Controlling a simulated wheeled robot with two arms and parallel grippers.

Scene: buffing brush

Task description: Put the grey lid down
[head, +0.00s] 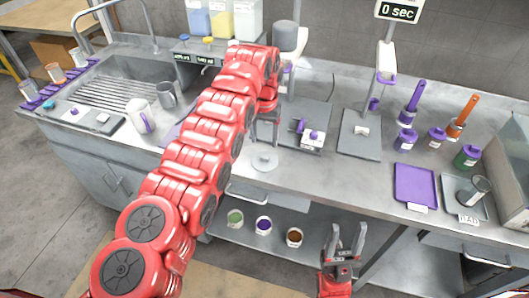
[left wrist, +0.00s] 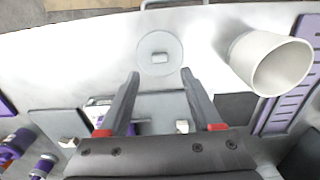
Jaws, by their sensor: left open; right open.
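The grey lid (head: 265,159) lies flat on the counter near its front edge, a round disc with a small knob on top. It also shows in the left wrist view (left wrist: 160,42), just beyond my fingertips and apart from them. My left gripper (head: 264,140) is open and empty, pointing down beside the lid on its far side; its fingers show spread in the left wrist view (left wrist: 160,73). My right gripper (head: 345,240) is open and empty in front of the counter, low at the right.
A white mug (head: 139,116) stands left of my arm, and a pale cup (left wrist: 270,63) is close to the left gripper. A purple tray (head: 415,186) and brushes (head: 411,103) stand at right. Small pots (head: 263,226) sit on the lower shelf.

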